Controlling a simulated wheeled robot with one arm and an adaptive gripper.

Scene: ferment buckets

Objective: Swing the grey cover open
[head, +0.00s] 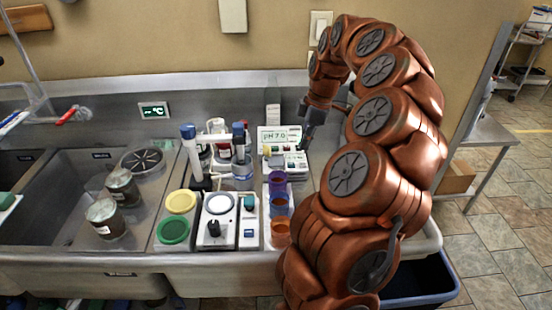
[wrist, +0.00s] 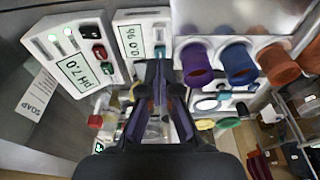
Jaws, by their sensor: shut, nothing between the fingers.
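I cannot clearly pick out a grey cover in either view. My gripper (head: 306,137) is at the back right of the counter, beside a white pH meter (head: 279,139) and a smaller white meter (head: 288,160). In the wrist view the dark fingers of my gripper (wrist: 160,84) are shut and empty, just in front of the smaller meter (wrist: 142,38). The pH meter (wrist: 72,58), reading 7.0, is to their left there. My gripper hides part of what lies below it.
A row of coloured cups (head: 278,204) stands right of the white stirrer (head: 217,215). Yellow (head: 181,202) and green (head: 173,231) round lids lie left of it. Bottles (head: 191,152) stand behind.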

